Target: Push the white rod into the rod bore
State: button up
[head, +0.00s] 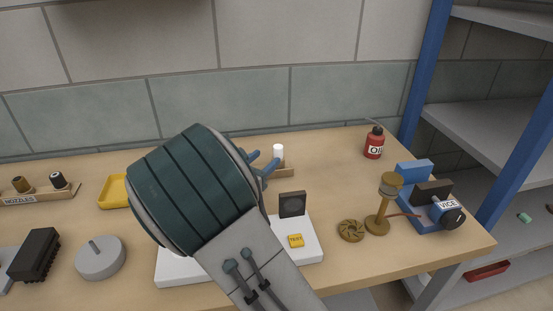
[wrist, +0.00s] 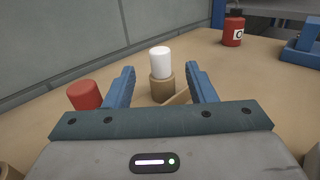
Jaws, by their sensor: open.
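The white rod (head: 278,152) stands upright near the back of the bench. In the wrist view the white rod (wrist: 160,60) rises from a tan round holder (wrist: 162,89); its lower end is hidden inside. My gripper (wrist: 160,70) is open and empty, its blue fingers left and right of the rod and apart from it. In the head view my gripper (head: 262,162) is just left of the rod, partly hidden by my wrist. A dark square block (head: 292,204) with a round face stands on a white base (head: 310,245); I cannot tell whether this is the rod bore.
A red cylinder (wrist: 84,95) is close to the left finger. A red oil can (head: 374,145) stands back right. A yellow tray (head: 115,191) is at the left.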

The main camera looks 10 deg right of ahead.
aim_at(275, 151)
jog(key=x, duration=0.7)
jog(key=shift+w+d+f, duration=0.25)
jog(key=shift+w, duration=0.05)
jog(key=shift+c, duration=0.2)
jog(key=c, duration=1)
